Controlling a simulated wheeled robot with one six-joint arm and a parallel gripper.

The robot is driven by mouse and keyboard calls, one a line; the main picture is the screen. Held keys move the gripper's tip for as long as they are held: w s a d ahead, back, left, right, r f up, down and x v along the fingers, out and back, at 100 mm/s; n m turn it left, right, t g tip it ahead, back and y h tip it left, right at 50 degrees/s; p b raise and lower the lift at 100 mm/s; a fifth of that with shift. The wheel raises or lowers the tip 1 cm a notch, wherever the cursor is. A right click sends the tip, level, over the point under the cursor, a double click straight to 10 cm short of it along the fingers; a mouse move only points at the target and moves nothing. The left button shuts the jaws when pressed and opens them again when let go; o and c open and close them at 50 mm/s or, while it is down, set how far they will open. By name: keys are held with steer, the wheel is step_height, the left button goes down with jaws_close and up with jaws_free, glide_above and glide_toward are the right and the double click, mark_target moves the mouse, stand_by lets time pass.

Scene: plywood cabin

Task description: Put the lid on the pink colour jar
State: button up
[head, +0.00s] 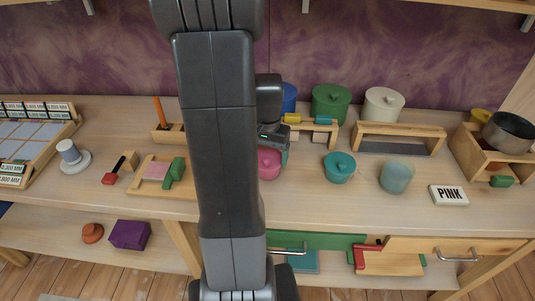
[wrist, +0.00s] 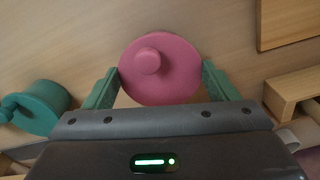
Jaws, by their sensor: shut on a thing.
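The pink lid (wrist: 165,75), a round disc with a knob, lies between the two green fingers of my gripper (wrist: 160,88) in the wrist view. The fingers are shut on it from both sides. In the head view the pink jar (head: 269,165) stands on the bench under my gripper (head: 273,147), partly hidden by my arm. The lid covers the view into the jar from above. I cannot tell whether the lid is fully seated on the rim.
A teal lidded pot (head: 339,167) stands just right of the pink jar; it also shows in the wrist view (wrist: 38,106). Wooden racks (head: 400,131) stand behind.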

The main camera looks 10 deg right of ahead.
steer(key=o, duration=0.9)
step_height(320, 180, up, 14)
steer(key=shift+f, duration=0.1)
steer(key=shift+f, duration=0.1)
step_height(320, 180, down, 14)
steer(key=shift+r, duration=0.45)
steer(key=shift+f, duration=0.15)
stand_by(0.4)
